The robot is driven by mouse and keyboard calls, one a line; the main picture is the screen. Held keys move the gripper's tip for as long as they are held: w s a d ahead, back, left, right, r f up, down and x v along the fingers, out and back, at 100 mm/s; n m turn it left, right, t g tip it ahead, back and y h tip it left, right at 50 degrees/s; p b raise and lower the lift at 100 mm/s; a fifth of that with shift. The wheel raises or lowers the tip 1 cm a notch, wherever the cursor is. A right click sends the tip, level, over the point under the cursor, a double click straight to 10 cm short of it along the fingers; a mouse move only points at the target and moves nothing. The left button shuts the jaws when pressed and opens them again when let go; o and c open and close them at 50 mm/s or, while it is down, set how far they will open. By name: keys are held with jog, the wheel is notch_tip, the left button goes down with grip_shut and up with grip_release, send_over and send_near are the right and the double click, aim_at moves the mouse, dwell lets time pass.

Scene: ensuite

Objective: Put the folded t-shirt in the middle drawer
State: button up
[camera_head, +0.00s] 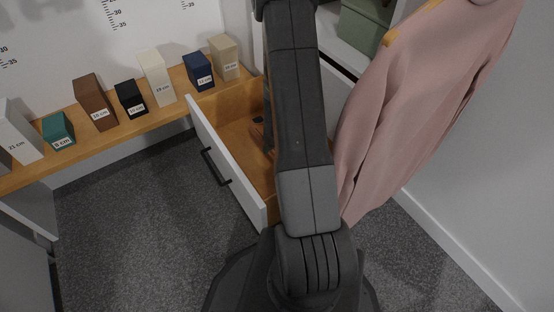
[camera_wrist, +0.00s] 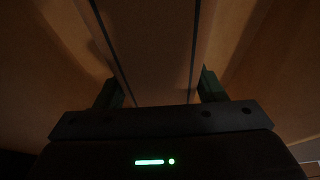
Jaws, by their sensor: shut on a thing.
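An open drawer (camera_head: 228,160) with a white front, black handle and wooden inside stands left of my arm in the head view. I cannot tell which level it is. My gripper (camera_wrist: 160,92) shows in the wrist view with its two dark green fingers apart, shut on a brown, flat-sided thing (camera_wrist: 155,50) between them. It may be the folded t-shirt; the dim picture does not show this clearly. Wooden surfaces lie on both sides of it. In the head view my arm reaches over the drawer and hides the gripper and part of the drawer's inside.
A wooden shelf (camera_head: 180,113) along the wall holds several labelled boxes, among them a brown box (camera_head: 95,102) and a blue one (camera_head: 199,71). A pink garment (camera_head: 420,110) hangs right of my arm. A green box (camera_head: 362,26) sits behind. Grey carpet (camera_head: 130,220) is clear at left.

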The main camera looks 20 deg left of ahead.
jog(key=shift+f+b, duration=2.1)
jog(key=shift+f, duration=1.8)
jog(key=shift+f, duration=0.1)
jog(key=shift+f, duration=0.15)
jog(key=o, duration=1.1)
jog(key=shift+c, duration=0.2)
jog(key=shift+r, duration=0.45)
jog(key=p+v, duration=0.6)
jog(key=v, duration=0.5)
jog(key=shift+s+d+r, duration=0.15)
jog(key=shift+r, duration=0.1)
